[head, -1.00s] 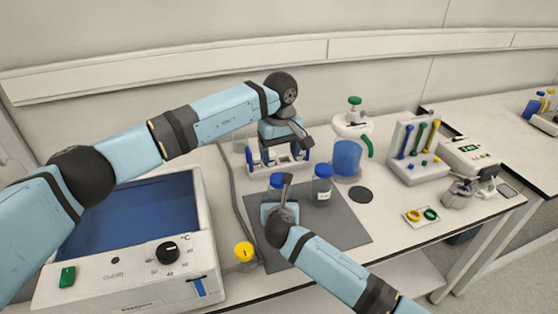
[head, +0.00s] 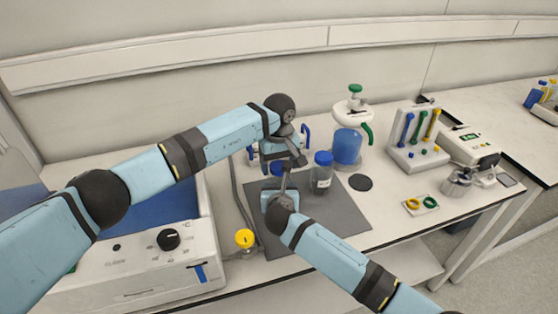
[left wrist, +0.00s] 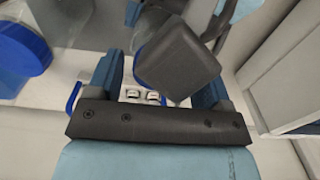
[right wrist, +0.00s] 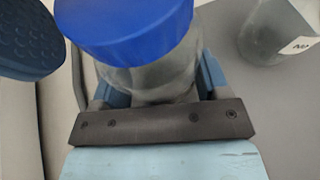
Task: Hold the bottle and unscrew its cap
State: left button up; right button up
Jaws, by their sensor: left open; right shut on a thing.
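The held bottle has a blue cap (head: 278,168), partly hidden between my two grippers in the head view. In the right wrist view its blue cap (right wrist: 125,28) is on the clear body (right wrist: 160,78), which sits between the jaws. My right gripper (head: 284,184) is shut on this bottle. My left gripper (head: 281,160) is open, close above the cap. Its two fingers (left wrist: 160,80) show in the left wrist view, with a dark block hiding most of what is between them. One textured left finger (right wrist: 25,40) shows beside the cap in the right wrist view.
A second blue-capped bottle (head: 321,178) stands just right, on the grey mat (head: 345,212). A yellow-capped item (head: 245,239) is near the front. A tool rack (head: 415,140) stands right.

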pick_arm(q)
jog(key=c, duration=0.9)
jog(key=n, duration=0.6)
jog(key=shift+n, duration=0.4)
jog(key=o, duration=1)
